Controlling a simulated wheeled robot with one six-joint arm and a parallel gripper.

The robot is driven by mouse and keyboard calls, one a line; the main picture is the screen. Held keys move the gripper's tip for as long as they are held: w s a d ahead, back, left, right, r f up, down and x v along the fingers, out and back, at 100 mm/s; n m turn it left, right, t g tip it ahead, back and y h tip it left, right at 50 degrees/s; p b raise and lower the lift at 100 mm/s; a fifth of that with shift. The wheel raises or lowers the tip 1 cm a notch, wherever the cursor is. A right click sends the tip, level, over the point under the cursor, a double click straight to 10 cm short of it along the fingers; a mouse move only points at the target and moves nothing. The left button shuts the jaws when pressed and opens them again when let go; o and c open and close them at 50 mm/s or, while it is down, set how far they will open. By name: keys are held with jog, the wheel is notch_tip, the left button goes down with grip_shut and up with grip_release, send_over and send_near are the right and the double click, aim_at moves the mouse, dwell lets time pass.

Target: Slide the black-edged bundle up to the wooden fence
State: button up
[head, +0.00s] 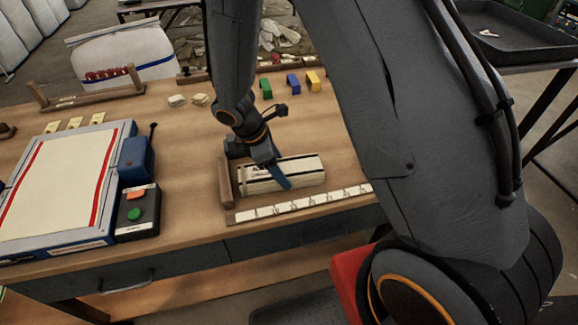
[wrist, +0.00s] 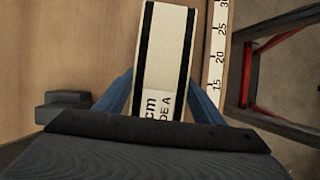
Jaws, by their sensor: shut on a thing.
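A label with printed letters shows near the fingers.
A white ruler strip (head: 300,204) runs along the table's front edge, close to the bundle. Left stand a blue-framed board (head: 60,190) and a button box (head: 137,213). Green, blue and yellow blocks (head: 292,84) lie behind. The table right of the bundle is clear.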

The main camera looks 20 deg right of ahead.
jog(key=shift+a, duration=0.7)
jog(key=o, duration=1.3)
jog(key=shift+b+v, duration=0.65)
jog(key=shift+v, duration=3.25)
jog(key=shift+d, duration=0.1)
